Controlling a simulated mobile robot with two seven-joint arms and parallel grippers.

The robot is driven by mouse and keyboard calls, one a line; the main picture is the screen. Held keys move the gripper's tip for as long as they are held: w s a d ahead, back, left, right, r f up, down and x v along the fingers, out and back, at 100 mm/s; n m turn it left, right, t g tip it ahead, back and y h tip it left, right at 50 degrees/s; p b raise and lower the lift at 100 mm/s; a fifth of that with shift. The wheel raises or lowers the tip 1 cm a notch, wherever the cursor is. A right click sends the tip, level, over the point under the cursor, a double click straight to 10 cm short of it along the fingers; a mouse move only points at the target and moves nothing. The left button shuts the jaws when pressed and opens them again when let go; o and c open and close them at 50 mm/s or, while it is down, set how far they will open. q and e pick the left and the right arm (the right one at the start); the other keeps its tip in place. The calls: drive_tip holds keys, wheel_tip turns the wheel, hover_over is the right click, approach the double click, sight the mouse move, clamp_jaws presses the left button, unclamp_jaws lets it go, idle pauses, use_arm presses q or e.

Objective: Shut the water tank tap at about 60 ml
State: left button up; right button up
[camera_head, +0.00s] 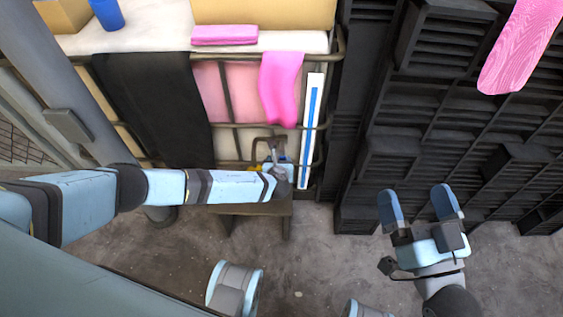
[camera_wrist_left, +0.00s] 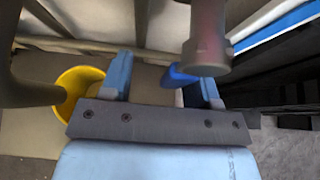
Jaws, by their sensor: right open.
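The tap (camera_wrist_left: 206,48) shows in the left wrist view as a grey spout with a reddish pipe above it. A blue piece (camera_wrist_left: 178,76), which looks like its handle, lies beside the right-hand finger; I cannot tell if they touch. My left gripper (camera_wrist_left: 165,85) is open around empty space, with that blue piece near one finger. In the head view my left gripper (camera_head: 279,172) is at the tap and mostly hidden by its own wrist. A white strip with a blue bar (camera_head: 312,125) stands just right of it; no readable marks show. My right gripper (camera_head: 420,205) is open, empty and far from the tap.
A yellow container (camera_wrist_left: 78,88) is left of the left gripper's fingers. A low stool (camera_head: 262,209) stands below the left gripper. Black (camera_head: 150,105) and pink (camera_head: 281,88) cloths hang on the rail. Dark crates (camera_head: 440,110) fill the back right.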

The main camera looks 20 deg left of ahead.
use_arm(q)
drive_tip(key=shift+w+d, duration=0.1)
drive_tip(key=shift+d, duration=0.25)
use_arm(e)
drive_tip(key=shift+r, duration=0.15)
idle(0.3)
use_arm(q)
drive_tip(key=f+p+v, duration=0.1)
drive_tip(key=p+v, duration=0.6)
drive_tip(key=v, duration=0.1)
drive_tip(key=shift+s+d, duration=0.15)
drive_tip(key=shift+s, duration=0.45)
use_arm(e)
drive_tip(key=s+d+f+g+h, duration=0.1)
drive_tip(key=d+f+g+h, duration=0.1)
drive_tip(key=f, duration=0.4)
drive_tip(key=s+d+f+g+h, duration=0.1)
drive_tip(key=d+f+g+h, duration=0.2)
drive_tip(key=f, duration=0.4)
drive_tip(key=shift+s+d+f+g, duration=0.2)
drive_tip(key=shift+g, duration=0.2)
use_arm(q)
drive_tip(key=shift+f, duration=0.1)
